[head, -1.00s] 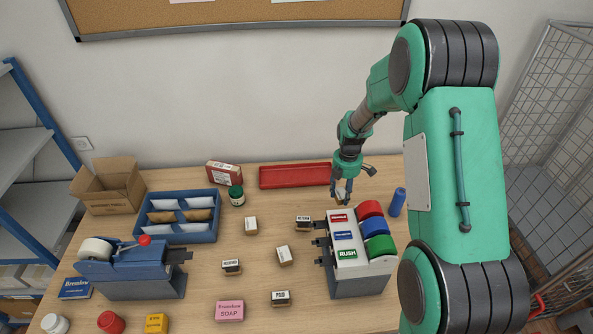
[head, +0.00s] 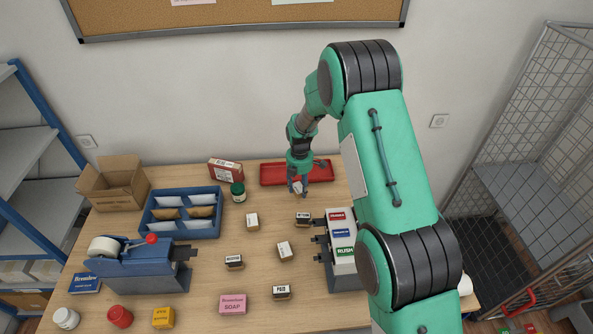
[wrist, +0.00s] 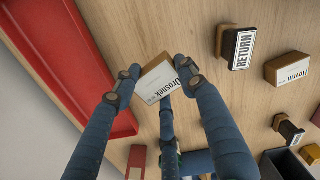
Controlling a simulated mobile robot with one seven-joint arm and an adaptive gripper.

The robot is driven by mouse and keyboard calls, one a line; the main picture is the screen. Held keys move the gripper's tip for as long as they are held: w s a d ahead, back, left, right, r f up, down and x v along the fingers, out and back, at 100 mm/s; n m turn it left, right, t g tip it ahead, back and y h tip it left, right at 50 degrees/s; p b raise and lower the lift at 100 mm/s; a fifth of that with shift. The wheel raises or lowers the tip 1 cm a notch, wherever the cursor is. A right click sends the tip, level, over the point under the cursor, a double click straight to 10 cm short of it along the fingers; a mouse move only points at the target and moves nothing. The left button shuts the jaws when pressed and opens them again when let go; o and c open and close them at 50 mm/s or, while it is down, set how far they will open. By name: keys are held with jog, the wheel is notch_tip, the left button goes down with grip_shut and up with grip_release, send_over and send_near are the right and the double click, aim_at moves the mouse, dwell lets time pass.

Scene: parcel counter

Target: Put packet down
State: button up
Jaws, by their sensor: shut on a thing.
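My gripper (head: 298,186) is shut on a small brown packet (wrist: 157,80) with a white label reading "Drosnek". In the wrist view, blue fingers press it from both sides, and it looks tilted. In the head view, the packet shows small and pale at the fingertips, by the front edge of the red tray (head: 270,181). The tray also shows at the left of the wrist view (wrist: 85,70), beside the packet. How high the packet is above the table (head: 270,205) is hard to tell.
A RETURN stamp (wrist: 236,45) and a similar brown packet labelled "Hovrin" (wrist: 287,69) stand to the right in the wrist view. A red box (head: 225,170) and green jar (head: 238,192) are left of the tray. The label dispenser (head: 341,262) is in front on the right.

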jog(key=shift+w, duration=0.1)
jog(key=shift+w+a+f+p, duration=0.25)
jog(key=shift+w+a, duration=0.15)
jog(key=shift+w, duration=2.2)
jog(key=shift+w+a+f+p, duration=0.25)
jog(key=shift+w+a, duration=0.15)
jog(key=shift+w, duration=2.2)
jog(key=shift+w+a+f+p, duration=0.15)
jog(key=shift+w+a+f, duration=0.2)
jog(key=shift+w, duration=2.25)
jog(key=shift+r, duration=0.1)
jog(key=shift+f, duration=1.75)
jog(key=shift+f, duration=0.2)
jog(key=o, duration=1.2)
jog(key=shift+r, duration=0.2)
notch_tip(320, 180, up, 12)
